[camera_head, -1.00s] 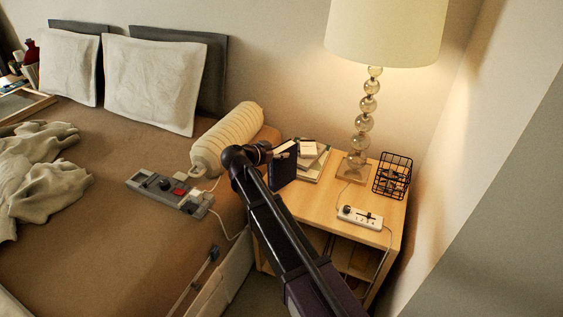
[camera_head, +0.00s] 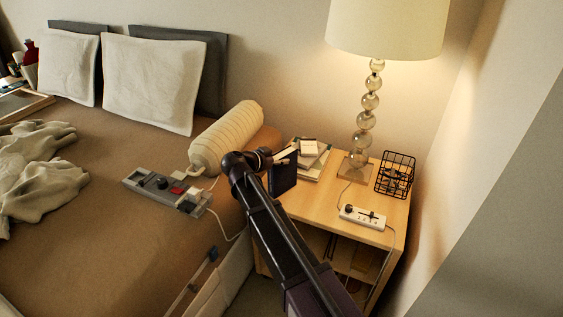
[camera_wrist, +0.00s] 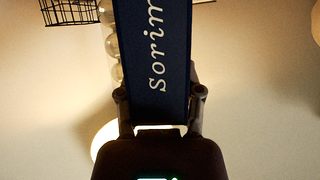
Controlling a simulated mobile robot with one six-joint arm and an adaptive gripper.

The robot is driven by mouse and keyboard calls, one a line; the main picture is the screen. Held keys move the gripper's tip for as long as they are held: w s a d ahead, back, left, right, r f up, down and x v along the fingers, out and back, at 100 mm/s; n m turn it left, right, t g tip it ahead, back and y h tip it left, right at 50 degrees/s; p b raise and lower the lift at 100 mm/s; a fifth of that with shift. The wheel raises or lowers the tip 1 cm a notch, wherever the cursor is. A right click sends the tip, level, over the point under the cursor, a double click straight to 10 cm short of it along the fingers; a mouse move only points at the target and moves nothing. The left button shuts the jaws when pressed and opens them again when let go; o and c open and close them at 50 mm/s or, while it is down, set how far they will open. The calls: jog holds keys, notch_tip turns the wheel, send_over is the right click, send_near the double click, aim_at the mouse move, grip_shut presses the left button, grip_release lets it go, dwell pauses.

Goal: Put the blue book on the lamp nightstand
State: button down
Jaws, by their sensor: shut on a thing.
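The blue book (camera_head: 283,174) hangs upright from my gripper (camera_head: 277,156) in the head view, over the left part of the lamp nightstand (camera_head: 318,213). I cannot tell whether its lower edge touches the wooden top. In the wrist view the dark blue book (camera_wrist: 153,50), with white lettering, fills the middle between the fingers of my gripper (camera_wrist: 160,92), which is shut on it. The lamp (camera_head: 366,122), with a stack of glass balls and a cream shade, stands at the back of the nightstand.
A small stack of books (camera_head: 309,155) lies just behind the blue book. A black wire basket (camera_head: 395,174) and a white power strip (camera_head: 362,217) stand to the right. The bed with a bolster (camera_head: 226,137) and a grey device (camera_head: 165,190) is on the left. The middle of the nightstand top is clear.

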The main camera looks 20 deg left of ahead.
jog(key=shift+f, duration=0.1)
jog(key=shift+c, duration=1.3)
grip_release()
jog(key=shift+r, duration=0.25)
jog(key=p+v, duration=0.4)
jog(key=v, duration=0.8)
jog(key=shift+p, duration=0.3)
